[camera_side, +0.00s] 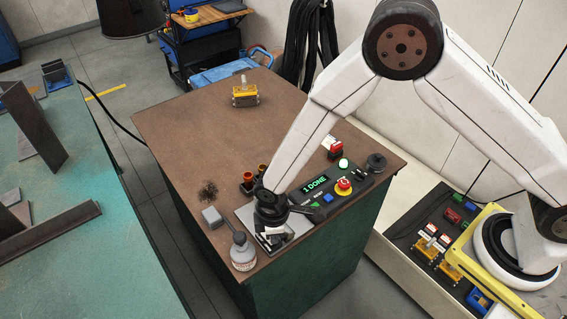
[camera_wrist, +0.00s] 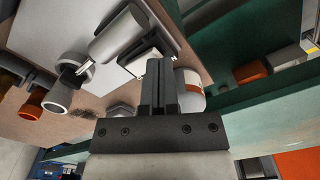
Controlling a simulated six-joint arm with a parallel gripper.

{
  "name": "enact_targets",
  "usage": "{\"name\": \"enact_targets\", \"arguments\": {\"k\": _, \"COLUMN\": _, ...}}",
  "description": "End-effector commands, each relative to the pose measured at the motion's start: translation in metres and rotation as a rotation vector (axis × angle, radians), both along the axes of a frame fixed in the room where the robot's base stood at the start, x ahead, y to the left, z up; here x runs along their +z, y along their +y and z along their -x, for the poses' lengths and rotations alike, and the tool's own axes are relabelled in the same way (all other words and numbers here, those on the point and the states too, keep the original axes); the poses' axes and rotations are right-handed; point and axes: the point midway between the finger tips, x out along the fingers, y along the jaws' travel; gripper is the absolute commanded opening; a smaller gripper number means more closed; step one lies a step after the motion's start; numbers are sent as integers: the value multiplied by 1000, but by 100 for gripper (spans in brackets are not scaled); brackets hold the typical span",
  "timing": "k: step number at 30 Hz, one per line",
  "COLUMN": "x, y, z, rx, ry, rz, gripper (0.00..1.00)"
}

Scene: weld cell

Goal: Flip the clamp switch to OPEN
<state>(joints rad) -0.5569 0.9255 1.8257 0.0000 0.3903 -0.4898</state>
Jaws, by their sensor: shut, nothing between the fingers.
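My gripper (camera_side: 274,236) is over the front left end of the control panel (camera_side: 325,212) in the side view, pointing down. In the wrist view its two dark fingers (camera_wrist: 158,62) are together with nothing between them. The panel has a display (camera_side: 314,185) reading "1 DONE", a red stop button on yellow (camera_side: 344,186) and a white button (camera_side: 343,163). A small pale block (camera_wrist: 136,62) lies close beside the fingertips in the wrist view. I cannot pick out the clamp switch for certain; my wrist hides part of the panel, and labels are too small to read.
A yellow clamp (camera_side: 244,96) stands at the back. The middle is mostly clear.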

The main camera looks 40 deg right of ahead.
Motion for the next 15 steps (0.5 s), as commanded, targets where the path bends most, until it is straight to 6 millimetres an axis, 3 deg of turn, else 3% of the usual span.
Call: {"name": "enact_targets", "arguments": {"k": 15, "x": -6, "y": 0, "z": 0, "rx": 0, "ry": 0, "rz": 0, "gripper": 0}}
